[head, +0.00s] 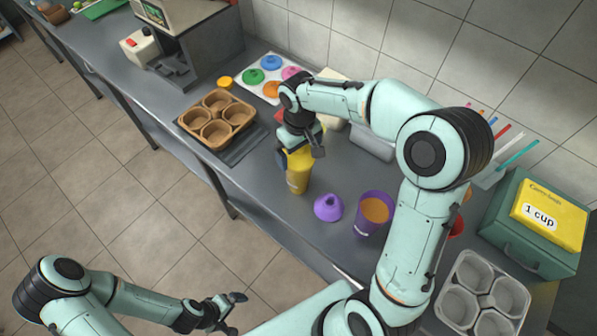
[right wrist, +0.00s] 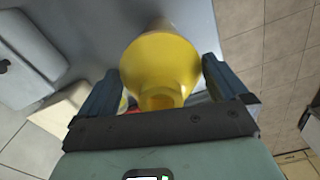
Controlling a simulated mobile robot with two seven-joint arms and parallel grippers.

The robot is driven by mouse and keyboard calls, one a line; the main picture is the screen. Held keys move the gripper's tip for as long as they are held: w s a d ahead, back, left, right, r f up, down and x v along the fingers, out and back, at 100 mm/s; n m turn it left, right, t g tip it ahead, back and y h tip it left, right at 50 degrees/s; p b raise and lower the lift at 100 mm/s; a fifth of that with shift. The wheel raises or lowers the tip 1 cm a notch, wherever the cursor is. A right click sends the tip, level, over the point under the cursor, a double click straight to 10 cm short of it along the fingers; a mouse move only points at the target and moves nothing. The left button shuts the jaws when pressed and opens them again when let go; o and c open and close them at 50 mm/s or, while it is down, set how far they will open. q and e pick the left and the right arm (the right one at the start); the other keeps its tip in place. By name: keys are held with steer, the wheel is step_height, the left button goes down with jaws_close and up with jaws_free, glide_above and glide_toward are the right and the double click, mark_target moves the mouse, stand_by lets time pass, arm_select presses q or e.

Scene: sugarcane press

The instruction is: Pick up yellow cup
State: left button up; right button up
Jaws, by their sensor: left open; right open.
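The yellow cup (head: 298,172) stands upright on the grey counter in the head view, its upper part partly hidden by my right gripper. In the right wrist view the yellow cup (right wrist: 160,65) fills the space between the two fingers. My right gripper (head: 300,152) is open, with one finger on each side of the cup; the fingers (right wrist: 158,85) appear apart from its sides. My left gripper (head: 228,303) is open and empty, low at the left, away from the counter and over the floor.
A purple lid (head: 328,208) and a purple cup (head: 374,213) with orange contents stand close to the yellow cup. A brown cup carrier (head: 217,119) is to the left. A tray of coloured lids (head: 249,76) is behind. A grey carrier (head: 482,293) and a green box (head: 520,245) are at right.

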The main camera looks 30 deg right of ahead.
steer(key=c, duration=1.8)
steer(key=shift+r, duration=0.15)
